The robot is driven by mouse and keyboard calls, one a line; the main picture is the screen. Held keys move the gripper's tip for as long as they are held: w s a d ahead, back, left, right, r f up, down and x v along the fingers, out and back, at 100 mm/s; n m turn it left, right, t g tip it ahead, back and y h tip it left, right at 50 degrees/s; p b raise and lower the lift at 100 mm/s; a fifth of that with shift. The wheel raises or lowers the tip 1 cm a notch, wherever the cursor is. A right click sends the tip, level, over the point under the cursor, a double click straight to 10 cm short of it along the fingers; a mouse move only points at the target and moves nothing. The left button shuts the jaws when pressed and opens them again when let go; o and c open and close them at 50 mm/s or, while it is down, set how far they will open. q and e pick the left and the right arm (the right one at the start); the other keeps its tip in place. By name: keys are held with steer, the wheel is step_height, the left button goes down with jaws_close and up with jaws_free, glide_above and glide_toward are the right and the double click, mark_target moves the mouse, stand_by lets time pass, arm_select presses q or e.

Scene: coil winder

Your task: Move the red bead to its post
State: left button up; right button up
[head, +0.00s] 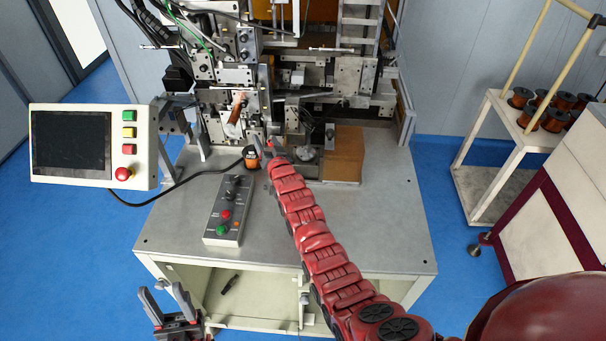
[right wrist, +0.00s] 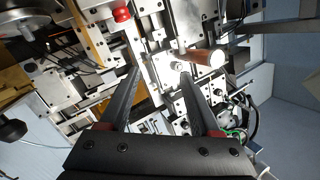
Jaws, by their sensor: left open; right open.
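A small red rounded piece (right wrist: 121,14), which looks like the red bead, shows at the top of the right wrist view on the machine's metalwork. I cannot pick it out surely in the head view. Its post cannot be told apart from the other metal parts. My right gripper (right wrist: 160,73) is open with nothing between its fingers, pointing at the machine, with the red piece beyond and left of the fingertips. In the head view its tips (head: 264,147) are small and partly hidden by my arm. My left gripper (head: 167,296) is open and empty, low in front of the bench.
A copper-brown cylinder (head: 236,109) sits on the winding machine; it also shows in the right wrist view (right wrist: 202,57). A button box (head: 229,211), an orange-and-black spool (head: 251,157) and a brown block (head: 343,156) stand on the bench. A screen panel (head: 92,146) is at left.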

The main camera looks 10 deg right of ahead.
steer(key=s+d+r+t, duration=0.1)
steer(key=s+d+t, duration=0.1)
steer(key=s, duration=0.4)
steer(key=s+d+r+n+t+b, duration=0.1)
steer(key=s+d+r+t, duration=0.1)
steer(key=s+t, duration=0.2)
steer(key=s+d+r+n+t+b, duration=0.1)
steer(key=s+d+r+t, duration=0.1)
steer(key=s, duration=0.8)
steer(key=shift+s+d+r+t+h, duration=0.2)
steer(key=shift+s+d+t+h, duration=0.1)
steer(key=shift+t, duration=0.3)
